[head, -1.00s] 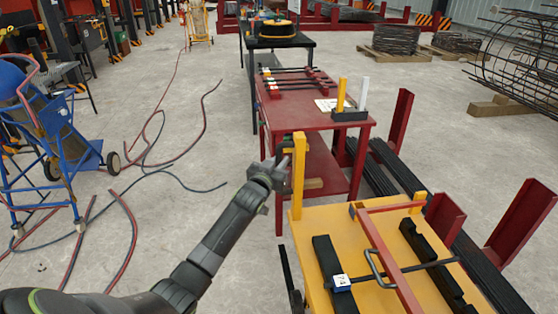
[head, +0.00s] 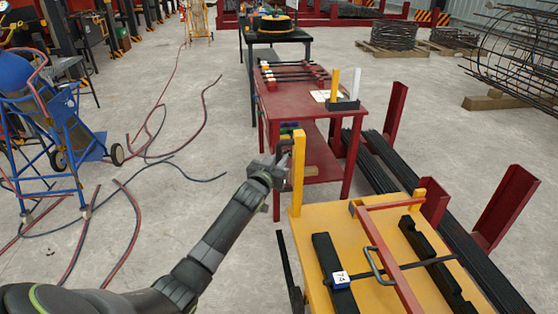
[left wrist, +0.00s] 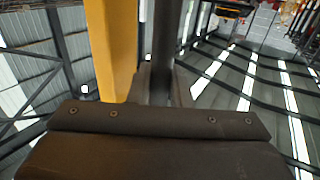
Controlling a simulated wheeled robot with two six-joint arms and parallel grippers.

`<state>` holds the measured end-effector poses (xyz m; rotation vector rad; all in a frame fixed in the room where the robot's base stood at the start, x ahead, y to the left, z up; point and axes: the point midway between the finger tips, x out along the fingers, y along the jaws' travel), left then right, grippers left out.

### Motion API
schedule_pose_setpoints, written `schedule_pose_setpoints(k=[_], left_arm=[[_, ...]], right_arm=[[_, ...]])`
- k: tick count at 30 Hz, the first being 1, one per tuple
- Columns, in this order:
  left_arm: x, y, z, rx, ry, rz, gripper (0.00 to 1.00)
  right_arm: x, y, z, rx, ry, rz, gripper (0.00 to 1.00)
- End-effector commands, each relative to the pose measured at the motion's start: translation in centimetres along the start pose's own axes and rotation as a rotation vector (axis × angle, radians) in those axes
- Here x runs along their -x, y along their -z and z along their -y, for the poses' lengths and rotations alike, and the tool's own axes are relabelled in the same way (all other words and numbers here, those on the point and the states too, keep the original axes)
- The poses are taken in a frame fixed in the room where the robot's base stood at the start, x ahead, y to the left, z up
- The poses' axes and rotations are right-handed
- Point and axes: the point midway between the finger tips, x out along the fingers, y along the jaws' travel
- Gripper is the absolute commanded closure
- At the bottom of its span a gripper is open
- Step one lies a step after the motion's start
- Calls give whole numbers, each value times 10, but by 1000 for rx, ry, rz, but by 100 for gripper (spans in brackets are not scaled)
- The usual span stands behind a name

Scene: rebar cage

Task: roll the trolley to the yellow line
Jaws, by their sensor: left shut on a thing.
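The trolley (head: 311,224) has a yellow top and yellow posts and stands at the lower right of the head view. Its tall yellow post (head: 298,172) rises at the far left corner. My left gripper (head: 281,166) is at this post, shut on a dark handle (head: 286,147) beside it; the fingers partly hide the grip. In the left wrist view the yellow post (left wrist: 112,45) and a dark upright bar (left wrist: 160,50) stand close beyond the gripper body. My right gripper is not in view. I see no yellow line on the floor.
A red table (head: 292,103) with rods and a black holder stands just beyond the trolley. Black bars (head: 445,236) and red uprights (head: 504,208) are at the right.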

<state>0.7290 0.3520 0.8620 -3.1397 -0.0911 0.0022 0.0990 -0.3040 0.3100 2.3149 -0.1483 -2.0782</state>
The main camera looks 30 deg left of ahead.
Motion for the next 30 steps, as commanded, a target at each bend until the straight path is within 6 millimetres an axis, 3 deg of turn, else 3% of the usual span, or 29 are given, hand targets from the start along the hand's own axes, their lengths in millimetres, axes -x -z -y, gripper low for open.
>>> schedule_pose_setpoints(k=[1, 6, 17, 23, 30], left_arm=[[0, 1, 0, -1, 0, -2, 81], [0, 1, 0, -1, -1, -2, 63], [4, 0, 0, 0, -1, -2, 63], [28, 0, 0, 0, -1, -1, 63], [69, 0, 0, -1, -1, -2, 63]], right_arm=[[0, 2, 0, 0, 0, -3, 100], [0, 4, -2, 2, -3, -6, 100], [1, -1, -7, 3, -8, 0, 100], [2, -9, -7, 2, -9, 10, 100], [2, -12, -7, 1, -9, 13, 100]])
